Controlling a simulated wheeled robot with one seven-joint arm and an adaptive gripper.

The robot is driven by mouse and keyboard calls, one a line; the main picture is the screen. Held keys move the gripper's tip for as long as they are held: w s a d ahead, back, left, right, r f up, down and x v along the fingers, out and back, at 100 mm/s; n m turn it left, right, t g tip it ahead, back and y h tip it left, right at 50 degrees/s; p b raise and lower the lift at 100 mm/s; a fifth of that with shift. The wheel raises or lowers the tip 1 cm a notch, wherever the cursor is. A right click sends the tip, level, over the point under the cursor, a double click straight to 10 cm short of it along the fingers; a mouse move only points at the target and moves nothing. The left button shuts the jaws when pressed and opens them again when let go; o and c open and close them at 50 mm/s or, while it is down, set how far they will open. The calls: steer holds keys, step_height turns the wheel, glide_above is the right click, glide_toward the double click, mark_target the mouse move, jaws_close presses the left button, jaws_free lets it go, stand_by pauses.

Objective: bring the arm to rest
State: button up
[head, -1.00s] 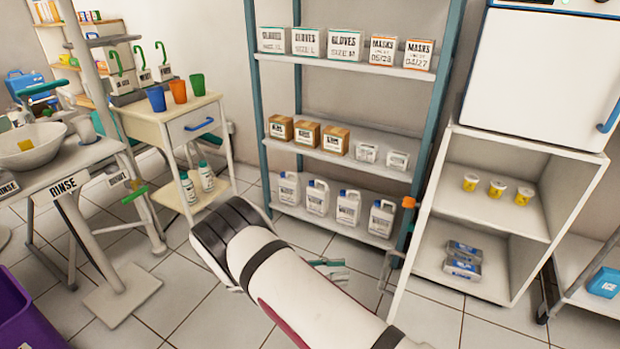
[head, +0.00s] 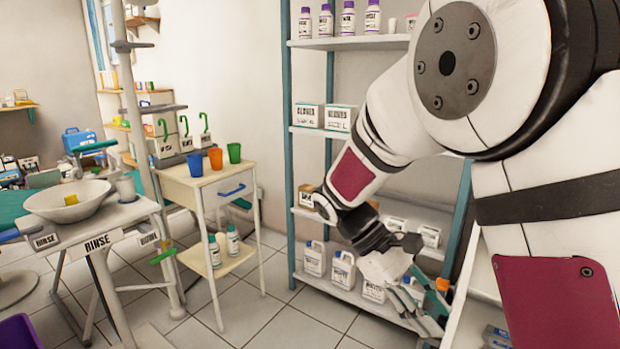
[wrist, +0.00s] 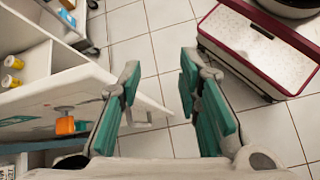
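My gripper (wrist: 158,88) shows in the wrist view with its two green-padded fingers spread wide. In the head view my gripper (head: 422,300) hangs low at the right, in front of the lower part of the shelf rack (head: 288,160). My arm is bent, with its large joint and links covering the right side of the head view. Whether the fingers touch the rack cannot be told.
White jugs (head: 343,270) stand on the rack's low shelf close to my gripper. A cart with cups (head: 195,165) stands left of the rack, and a rinse table (head: 85,235) further left. An orange clip (wrist: 65,125) is near the left finger. Tiled floor (head: 245,318) is free in front.

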steer(key=s+r+m+t+y, duration=0.3)
steer(key=s+m+y, duration=0.1)
steer(key=s, duration=0.9)
steer(key=s+r+m+t+y, duration=0.3)
steer(key=s+m+y, duration=0.1)
steer(key=s, duration=0.9)
step_height(320, 180, up, 34)
steer(key=t+p, duration=0.3)
steer(key=p, duration=2.9)
steer(key=shift+r+t, duration=0.2)
steer(key=shift+t, duration=0.1)
